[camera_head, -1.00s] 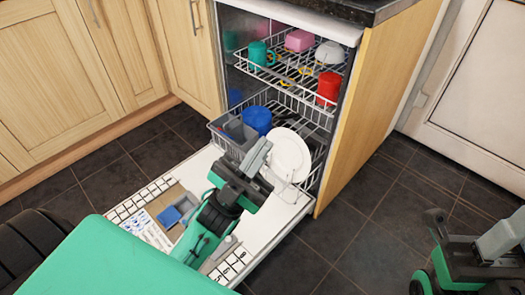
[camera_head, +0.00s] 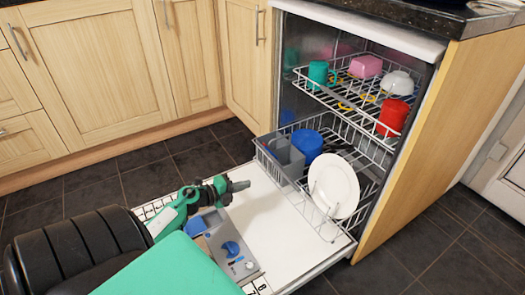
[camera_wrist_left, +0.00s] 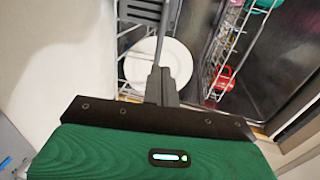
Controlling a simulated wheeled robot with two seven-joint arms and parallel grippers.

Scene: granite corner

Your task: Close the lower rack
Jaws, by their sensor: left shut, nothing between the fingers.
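The lower rack (camera_head: 268,157) is a wire rack standing partly out of the dishwasher, above the open door. It holds a grey cutlery basket (camera_head: 286,158), a blue cup (camera_head: 307,143) and an upright white plate (camera_head: 334,186). My left gripper (camera_head: 240,185) is shut and empty above the door, left of the rack's front and apart from it. In the left wrist view, the shut fingers (camera_wrist_left: 160,85) appear in front of the plate (camera_wrist_left: 158,62) and rack wires, hiding part of them. My right gripper is not in view.
The dishwasher door (camera_head: 275,222) lies flat open below the rack. The upper rack (camera_head: 345,100) is inside, holding a green mug, pink and white dishes and a red cup. A wooden side panel (camera_head: 425,150) borders the right. Dark floor (camera_head: 425,235) is clear there.

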